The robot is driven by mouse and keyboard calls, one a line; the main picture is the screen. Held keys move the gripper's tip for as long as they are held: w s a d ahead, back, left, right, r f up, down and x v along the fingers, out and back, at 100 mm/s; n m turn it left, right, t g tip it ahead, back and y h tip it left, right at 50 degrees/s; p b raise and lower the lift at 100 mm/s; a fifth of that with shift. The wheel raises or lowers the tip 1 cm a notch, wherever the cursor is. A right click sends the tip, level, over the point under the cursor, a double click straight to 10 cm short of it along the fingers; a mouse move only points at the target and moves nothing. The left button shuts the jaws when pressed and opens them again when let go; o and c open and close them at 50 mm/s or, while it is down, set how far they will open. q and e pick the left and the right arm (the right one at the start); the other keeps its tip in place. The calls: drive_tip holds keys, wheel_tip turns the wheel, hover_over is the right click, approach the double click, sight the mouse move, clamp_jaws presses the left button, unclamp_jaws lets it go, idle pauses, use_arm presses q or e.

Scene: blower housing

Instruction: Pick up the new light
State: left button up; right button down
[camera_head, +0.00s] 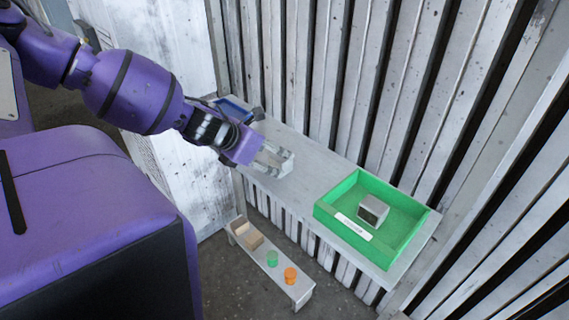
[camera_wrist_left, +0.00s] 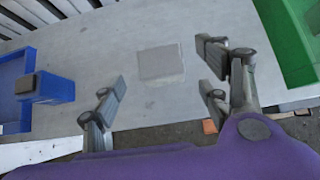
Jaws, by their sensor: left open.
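My left gripper (camera_head: 275,160) is over the grey shelf, its fingers spread and nothing between them. In the left wrist view the two fingers (camera_wrist_left: 160,85) stand wide apart. Beyond them a pale grey square (camera_wrist_left: 161,62) shows on the shelf surface; I cannot tell whether it is a flat patch or a block. A grey box-shaped piece with a dark face (camera_head: 373,210) sits in the green tray (camera_head: 332,220), well to the right of the gripper. No thing is plainly marked as the new light. My right gripper is not in view.
A blue tray (camera_head: 232,101) is at the shelf's left end; in the wrist view a blue block-like part (camera_wrist_left: 46,86) shows there. A low bench (camera_head: 262,256) holds a brown box (camera_head: 246,235), a green piece (camera_head: 272,258) and an orange piece (camera_head: 290,275). A slatted wall backs the shelf.

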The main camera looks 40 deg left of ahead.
sight(278, 157)
use_arm(q)
drive_tip(key=b+x, duration=0.1)
drive_tip(key=x, duration=0.2)
drive_tip(key=shift+w+d+f+b, duration=0.2)
drive_tip(key=shift+f+b, duration=0.1)
drive_tip(key=shift+f, duration=0.1)
drive_tip(key=shift+w+a+r, duration=0.1)
drive_tip(key=shift+r, duration=0.15)
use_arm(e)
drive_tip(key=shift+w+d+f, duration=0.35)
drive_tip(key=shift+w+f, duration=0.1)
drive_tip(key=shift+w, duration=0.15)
use_arm(q)
drive_tip(key=c, duration=1.3)
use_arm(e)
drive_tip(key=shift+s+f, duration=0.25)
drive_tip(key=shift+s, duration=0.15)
